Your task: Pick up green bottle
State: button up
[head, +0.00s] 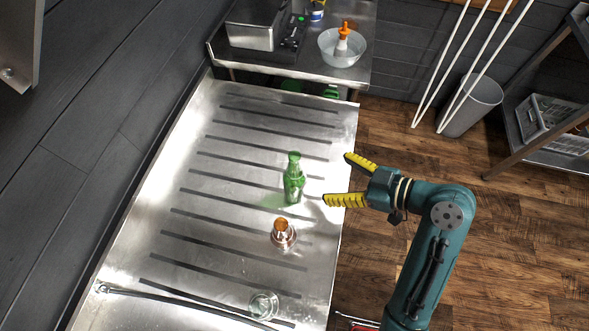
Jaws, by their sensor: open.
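The green bottle (293,184) stands upright on the steel slatted table (230,170), near its right edge. My gripper (336,179) has yellow fingers and is at the table's right edge, to the right of the bottle. The fingers are spread apart and point left toward the bottle. Nothing is between them, and they look apart from the bottle.
A copper-coloured vessel (283,235) stands just below the bottle in the picture. A clear glass (263,304) and a dark rod (185,303) are at the near end. A side table at the back holds a bowl (342,60) and a metal box (256,25).

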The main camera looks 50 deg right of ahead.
jog(key=y+b, duration=0.1)
jog(key=b, duration=0.1)
send_near(303, 191)
jog(key=s, duration=0.3)
jog(key=shift+n+t, duration=0.3)
jog(key=shift+t, duration=0.1)
jog(key=x, duration=1)
jog(key=shift+w+d+r, duration=0.2)
jog(key=shift+w+r, duration=0.05)
jog(key=shift+r, duration=0.05)
jog(key=x, duration=0.5)
jog(key=shift+w+d+r, duration=0.15)
jog(key=shift+d+r, duration=0.15)
jog(key=shift+d, duration=0.1)
jog(key=shift+w+a+f, duration=0.1)
jog(key=shift+w+f, duration=0.05)
jog(key=shift+w, duration=0.1)
jog(key=c, duration=1.3)
